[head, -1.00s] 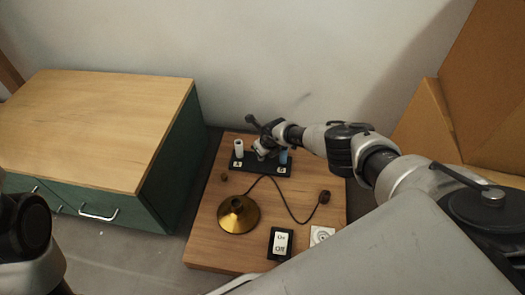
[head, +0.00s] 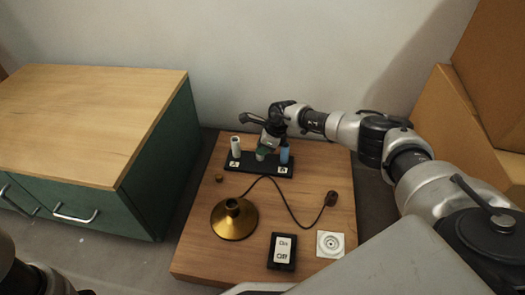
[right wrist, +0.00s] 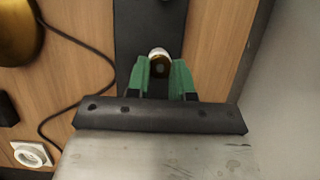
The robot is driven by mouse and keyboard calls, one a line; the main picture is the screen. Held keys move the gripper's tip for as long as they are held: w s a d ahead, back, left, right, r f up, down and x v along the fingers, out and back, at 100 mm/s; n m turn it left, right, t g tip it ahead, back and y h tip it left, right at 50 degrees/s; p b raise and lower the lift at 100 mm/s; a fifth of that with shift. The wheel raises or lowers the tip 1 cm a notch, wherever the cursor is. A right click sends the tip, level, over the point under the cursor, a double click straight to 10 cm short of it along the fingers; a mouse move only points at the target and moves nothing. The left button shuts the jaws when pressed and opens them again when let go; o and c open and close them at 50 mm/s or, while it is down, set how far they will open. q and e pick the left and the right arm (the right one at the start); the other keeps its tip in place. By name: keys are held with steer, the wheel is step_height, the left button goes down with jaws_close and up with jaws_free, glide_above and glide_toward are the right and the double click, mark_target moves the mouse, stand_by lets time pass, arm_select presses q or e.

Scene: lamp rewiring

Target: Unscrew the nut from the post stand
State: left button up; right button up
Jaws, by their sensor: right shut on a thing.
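The black post stand (head: 240,164) lies at the back of the wooden board. A white post (head: 236,148) stands at its left end and a blue post (head: 284,155) at its right end. My right gripper (head: 261,154) points down at the middle of the stand, between these posts. The black stand (right wrist: 141,23) runs beneath. My left gripper is out of view.
A brass lamp base (head: 234,220), a black cord with a plug (head: 331,198), an On/Off switch (head: 282,251) and a white socket plate (head: 330,244) lie on the board (head: 195,235). A small brown piece (head: 219,178) lies left of the stand. A green cabinet (head: 165,165) is at left.

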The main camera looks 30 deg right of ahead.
steer(key=shift+d+f, duration=0.1)
steer(key=n+b, duration=0.1)
steer(key=b, duration=0.1)
steer(key=n+g+b, duration=0.1)
steer(key=b, duration=0.2)
steer(key=n+b, duration=0.2)
steer(key=shift+w+d+f+g+y+b, duration=0.1)
steer(key=shift+w+f+g+y+b, duration=0.1)
steer(key=shift+f+g+y+b, duration=0.1)
steer(key=shift+r+n+p, duration=0.35)
steer(key=shift+n+p, duration=0.1)
steer(key=shift+n, duration=0.15)
steer(key=shift+n+g, duration=0.7)
steer(key=shift+n, duration=0.7)
steer(key=o, duration=1)
steer(key=shift+c, duration=0.2)
steer(key=shift+r, duration=0.1)
